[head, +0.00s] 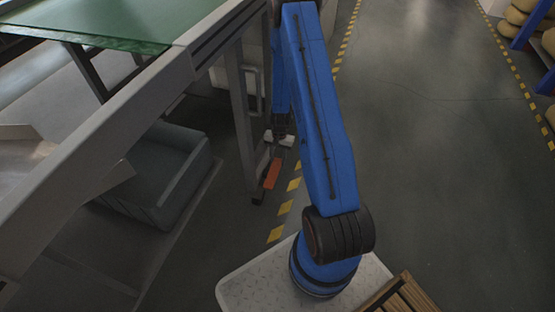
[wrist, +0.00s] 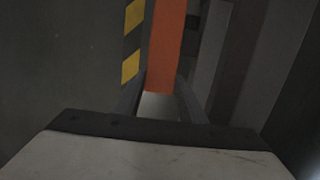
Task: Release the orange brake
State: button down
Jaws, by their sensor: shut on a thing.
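The orange brake (head: 271,174) is a short orange bar low by the dark foot of the grey conveyor leg (head: 243,125). In the wrist view the orange brake (wrist: 167,45) runs from the top edge down between the two dark fingers of my gripper (wrist: 162,98). My gripper is shut on it, with a finger on each side. In the head view my gripper (head: 279,140) is small, at the upper end of the orange bar, and its fingertips are hard to make out. The brake's lower joint is not clear.
A conveyor with a green belt (head: 110,25) and grey side rail stands at the left. A grey bin (head: 160,175) sits under it. Yellow floor marks (head: 284,207) run beside the leg. The floor (head: 430,130) to the right is open. Shelves with sacks (head: 520,15) stand far right.

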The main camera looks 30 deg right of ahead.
jog(key=shift+s, duration=0.1)
jog(key=c, duration=1.2)
grip_release()
jog(key=shift+d, duration=0.1)
jog(key=shift+o, duration=0.2)
notch_tip(320, 180, up, 17)
jog(key=w+d, duration=0.1)
jog(key=shift+w+d, duration=0.25)
jog(key=shift+d, duration=0.15)
jog(key=shift+r, duration=0.1)
